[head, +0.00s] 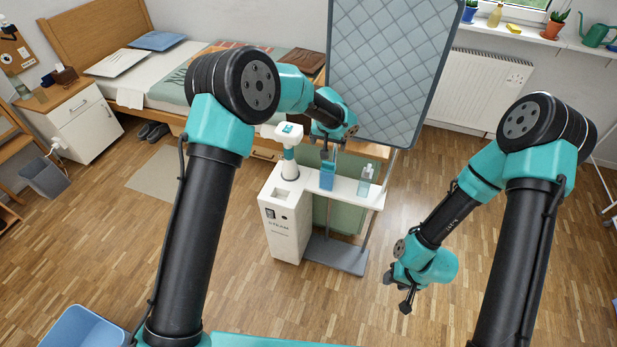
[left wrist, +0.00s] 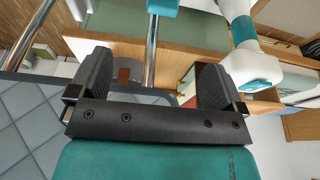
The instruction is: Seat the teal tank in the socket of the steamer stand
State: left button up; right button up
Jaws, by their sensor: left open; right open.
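The teal tank (head: 327,178) stands upright on the white shelf of the steamer stand (head: 276,226), right of the socket (head: 284,194), an empty-looking recess in the white top. My left gripper (head: 327,150) is just above the tank in the head view; I cannot tell whether they touch. In the left wrist view my open left gripper (left wrist: 155,80) shows two spread fingers with nothing held between them. A teal piece cut by that view's top edge cannot be identified. My right gripper (head: 397,290) is open and empty over the floor at the right.
The steamer head (head: 289,133) stands left of the tank; it also shows in the left wrist view (left wrist: 252,70). A clear bottle (head: 366,181) stands on the shelf to the right. A quilted board (head: 388,70) rises behind. The floor in front is clear.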

aim_at(329, 163)
pick_arm(q)
jog(key=shift+d+f, duration=0.1)
jog(key=shift+d, duration=0.05)
jog(key=x, duration=1.2)
jog(key=shift+f, duration=0.15)
jog(key=shift+a+x, duration=0.2)
jog(key=shift+x, duration=1.05)
jog(key=shift+a+x, duration=0.2)
jog(key=shift+x, duration=1.05)
jog(key=shift+c, duration=0.3)
jog(key=c, duration=1.3)
